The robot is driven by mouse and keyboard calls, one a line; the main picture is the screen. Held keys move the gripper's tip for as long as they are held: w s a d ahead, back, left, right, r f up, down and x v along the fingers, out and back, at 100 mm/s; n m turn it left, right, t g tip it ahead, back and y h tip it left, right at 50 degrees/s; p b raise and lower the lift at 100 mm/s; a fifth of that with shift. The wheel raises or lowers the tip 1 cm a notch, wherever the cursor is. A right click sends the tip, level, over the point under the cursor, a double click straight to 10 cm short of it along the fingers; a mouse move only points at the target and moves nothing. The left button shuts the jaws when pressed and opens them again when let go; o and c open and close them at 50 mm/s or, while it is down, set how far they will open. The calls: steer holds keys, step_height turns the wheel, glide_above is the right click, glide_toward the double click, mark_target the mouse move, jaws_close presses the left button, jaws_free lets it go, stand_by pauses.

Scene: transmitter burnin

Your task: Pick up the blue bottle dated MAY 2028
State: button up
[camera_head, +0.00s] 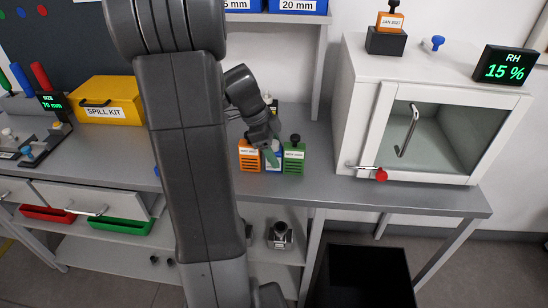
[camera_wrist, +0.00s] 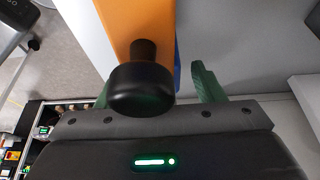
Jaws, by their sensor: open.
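Only a blue sliver (camera_wrist: 177,65) shows beside the orange. No hold on a bottle shows.
A white glass-fronted cabinet (camera_head: 350,120) stands to the right, with an orange bottle (camera_head: 390,20) on a black block on top. A yellow spill kit (camera_head: 105,98) is at the left. A shelf with blue bins (camera_head: 298,6) hangs above. The front right bench top (camera_head: 400,198) is clear.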

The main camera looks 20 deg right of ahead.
steer(key=c, duration=1.1)
steer(key=shift+r, duration=0.1)
